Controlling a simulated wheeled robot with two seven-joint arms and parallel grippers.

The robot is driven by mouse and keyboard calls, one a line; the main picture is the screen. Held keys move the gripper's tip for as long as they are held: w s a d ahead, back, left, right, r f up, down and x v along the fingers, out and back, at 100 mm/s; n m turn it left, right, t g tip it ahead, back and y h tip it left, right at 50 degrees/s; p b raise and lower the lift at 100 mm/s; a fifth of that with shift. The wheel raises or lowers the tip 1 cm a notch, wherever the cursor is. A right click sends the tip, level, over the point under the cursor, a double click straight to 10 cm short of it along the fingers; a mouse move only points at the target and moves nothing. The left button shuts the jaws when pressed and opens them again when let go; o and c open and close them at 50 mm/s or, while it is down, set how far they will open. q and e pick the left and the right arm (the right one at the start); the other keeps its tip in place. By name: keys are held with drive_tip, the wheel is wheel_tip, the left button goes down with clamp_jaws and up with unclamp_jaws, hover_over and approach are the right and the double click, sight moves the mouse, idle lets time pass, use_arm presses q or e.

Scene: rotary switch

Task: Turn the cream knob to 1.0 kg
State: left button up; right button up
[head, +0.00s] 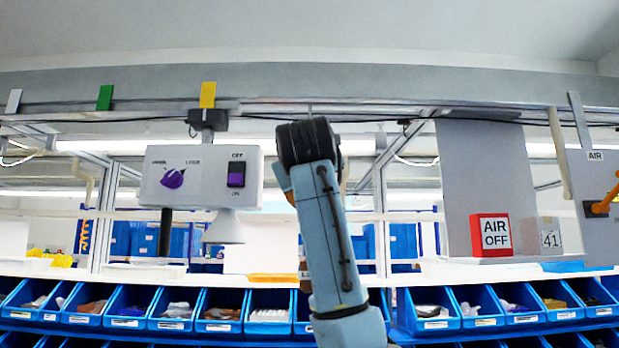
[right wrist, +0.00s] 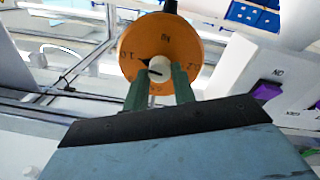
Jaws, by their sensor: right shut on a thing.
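The cream knob (right wrist: 159,70) sits at the centre of a round orange dial (right wrist: 178,35) in the right wrist view. My right gripper (right wrist: 158,80) has its two green fingers on either side of the knob, shut on it. A dark line marks the knob's face, and a black pointer shows at its left side. In the head view my right arm covers the knob and nearly all of the dial; only an orange sliver shows beside the arm. My left gripper is out of view.
A white box (head: 212,178) left of my arm carries a purple knob (head: 173,179) and a purple OFF/ON rocker switch (head: 236,174). A red AIR OFF sign (head: 491,235) stands right. Several blue bins (head: 430,310) line the front. An overhead rail crosses above.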

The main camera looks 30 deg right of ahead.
drive_tip(key=shift+f, duration=0.15)
drive_tip(key=o, duration=1)
drive_tip(key=shift+a, duration=0.1)
drive_tip(key=b+v, duration=0.4)
drive_tip(key=v, duration=0.9)
drive_tip(key=shift+s+b, duration=0.25)
drive_tip(key=shift+b, duration=0.05)
drive_tip(key=shift+w, duration=0.1)
